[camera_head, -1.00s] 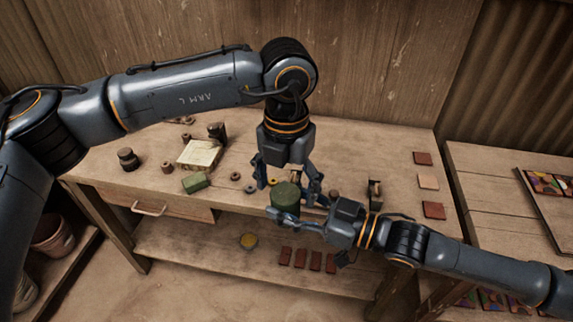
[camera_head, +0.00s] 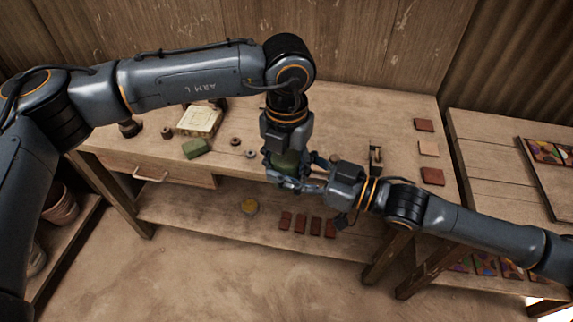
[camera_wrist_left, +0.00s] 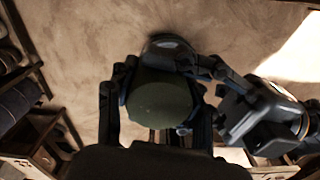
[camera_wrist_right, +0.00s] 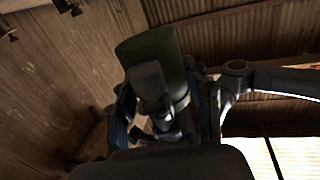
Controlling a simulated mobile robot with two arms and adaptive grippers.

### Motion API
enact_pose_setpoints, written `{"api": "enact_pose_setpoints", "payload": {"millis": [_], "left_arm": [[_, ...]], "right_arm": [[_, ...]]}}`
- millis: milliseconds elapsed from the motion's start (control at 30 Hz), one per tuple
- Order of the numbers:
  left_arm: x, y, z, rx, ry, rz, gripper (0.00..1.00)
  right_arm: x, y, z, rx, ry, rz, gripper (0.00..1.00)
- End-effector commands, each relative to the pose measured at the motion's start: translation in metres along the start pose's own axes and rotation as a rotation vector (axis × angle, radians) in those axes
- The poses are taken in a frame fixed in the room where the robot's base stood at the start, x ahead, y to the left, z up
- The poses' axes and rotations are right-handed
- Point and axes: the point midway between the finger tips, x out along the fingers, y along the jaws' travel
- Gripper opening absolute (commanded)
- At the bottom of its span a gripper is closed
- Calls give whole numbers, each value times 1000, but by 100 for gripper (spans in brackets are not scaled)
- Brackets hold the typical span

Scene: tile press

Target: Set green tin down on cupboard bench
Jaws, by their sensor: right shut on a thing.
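The green tin (camera_head: 286,160) is a dark green cylinder held in the air in front of the bench's front edge. My right gripper (camera_head: 288,181) is shut on it, coming from the right. My left gripper (camera_head: 285,165) points down over the tin from above. In the left wrist view the tin (camera_wrist_left: 160,97) sits between my left fingers, which are spread on either side of it. The tin also shows in the right wrist view (camera_wrist_right: 150,48). The wooden bench (camera_head: 350,110) has a drawer and a lower shelf; I cannot tell whether it is the cupboard bench.
A green block (camera_head: 196,148) and a pale book-like block (camera_head: 200,120) lie on the left of the bench top. Red-brown tiles (camera_head: 432,176) lie at its right end. The bench top's back middle is clear.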

Motion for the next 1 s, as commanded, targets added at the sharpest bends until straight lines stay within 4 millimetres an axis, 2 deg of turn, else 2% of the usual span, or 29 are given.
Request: {"api": "enact_pose_setpoints", "payload": {"millis": [33,67,133,200,500,633,767,1000], "left_arm": [[0,0,0,0,0,-1,13],[-1,0,0,0,-1,-1,11],[-1,0,0,0,-1,-1,11],[-1,0,0,0,-1,-1,11],[-1,0,0,1,-1,-1,11],[-1,0,0,1,-1,-1,11],[-1,0,0,1,-1,-1,11],[-1,0,0,0,-1,-1,11]], "right_arm": [[0,0,-2,-1,4,-1,10],[0,0,-2,-1,4,-1,53],[0,0,-2,-1,4,-1,67],[0,0,-2,-1,3,-1,77],[0,0,-1,0,1,0,77],[-8,1,0,-1,-2,2,77],[-28,1,1,-1,-4,2,77],[-77,1,1,-1,-5,3,77]]}}
